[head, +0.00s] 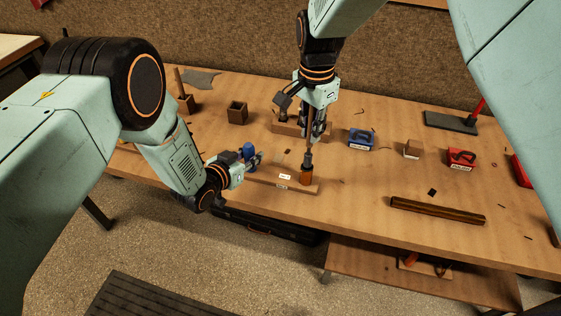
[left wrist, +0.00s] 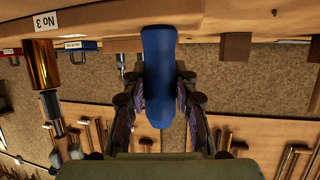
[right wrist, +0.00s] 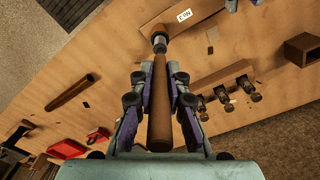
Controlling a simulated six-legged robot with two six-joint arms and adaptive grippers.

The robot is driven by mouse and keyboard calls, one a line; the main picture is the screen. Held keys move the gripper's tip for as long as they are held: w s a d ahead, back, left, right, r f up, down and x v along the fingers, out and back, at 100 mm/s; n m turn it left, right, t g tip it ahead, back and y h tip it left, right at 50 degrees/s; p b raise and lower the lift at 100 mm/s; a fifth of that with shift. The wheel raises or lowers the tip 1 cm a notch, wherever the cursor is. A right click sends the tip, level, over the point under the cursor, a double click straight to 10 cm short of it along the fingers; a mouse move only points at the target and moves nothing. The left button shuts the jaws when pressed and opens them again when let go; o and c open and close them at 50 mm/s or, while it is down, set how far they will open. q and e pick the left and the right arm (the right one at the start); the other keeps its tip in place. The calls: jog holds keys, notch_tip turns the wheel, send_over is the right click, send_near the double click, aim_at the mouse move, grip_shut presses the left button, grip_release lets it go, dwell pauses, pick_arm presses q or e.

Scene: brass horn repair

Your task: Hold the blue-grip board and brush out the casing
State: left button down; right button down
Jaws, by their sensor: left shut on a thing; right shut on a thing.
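The board (head: 305,188) lies near the table's front edge with a white "No 3" label. The label also shows in the left wrist view (left wrist: 48,20). An orange brass casing (head: 306,175) stands upright on the board. My left gripper (head: 254,162) is shut on the board's blue grip (left wrist: 158,75). My right gripper (head: 315,130) is shut on the brush's wooden handle (right wrist: 159,100), above the casing. The brush points down, and its metal ferrule (left wrist: 52,105) is at the casing's mouth. The bristles are hidden, so I cannot tell how deep they reach.
A board with several valve-like parts (right wrist: 226,93) lies behind. A long dark bar (head: 437,211) lies front right. An open wooden box (head: 237,113) stands behind left.

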aim_at(310, 145)
jog(key=shift+f, duration=2.3)
jog(key=shift+r, duration=2.35)
jog(key=shift+f, duration=2.5)
